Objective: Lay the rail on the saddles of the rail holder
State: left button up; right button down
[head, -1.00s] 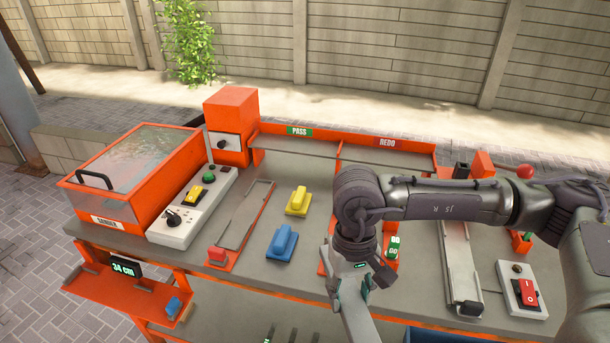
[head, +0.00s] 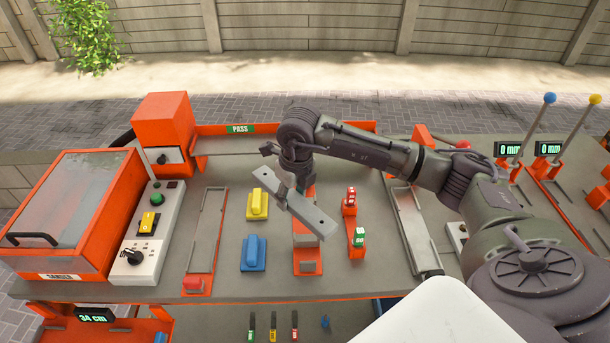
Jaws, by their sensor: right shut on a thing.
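The rail (head: 311,216) is a pale grey bar with a hole near its lower right end. My right gripper (head: 290,186) is shut on it near its upper left end and holds it slantwise, apparently above the bench. Below the rail is an orange stand with a grey block (head: 306,241), partly hidden by the rail and gripper. It may be the rail holder, but I cannot make out its saddles. My left gripper is not in view.
A yellow block (head: 257,204) and a blue block (head: 254,253) stand left of the rail. A long grey tray (head: 206,232) lies further left, beside the sander box (head: 75,215). Red and green tagged posts (head: 357,238) stand close on the right.

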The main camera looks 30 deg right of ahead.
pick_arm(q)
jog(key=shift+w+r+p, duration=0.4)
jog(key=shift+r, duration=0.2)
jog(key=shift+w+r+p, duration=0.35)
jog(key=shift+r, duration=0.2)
pick_arm(e)
jog(key=shift+w+d+r+m+h, duration=0.1)
jog(key=shift+w+d+m+h, duration=0.1)
jog(key=shift+d+m, duration=0.85)
jog(key=shift+w+d+m+h, duration=0.15)
jog(key=shift+d+m, duration=0.25)
jog(key=shift+m, duration=1.3)
jog(key=shift+w+d+r+m+h, duration=0.1)
jog(key=shift+d+m+h, duration=0.15)
jog(key=shift+d+m, duration=0.8)
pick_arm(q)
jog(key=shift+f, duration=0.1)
pick_arm(e)
jog(key=shift+s+a+f+m, duration=0.1)
jog(key=shift+a+m, duration=0.2)
jog(key=shift+a, duration=0.05)
pick_arm(q)
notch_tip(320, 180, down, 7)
jog(key=b, duration=0.7)
pick_arm(e)
notch_tip(320, 180, down, 9)
jog(key=shift+r, duration=0.2)
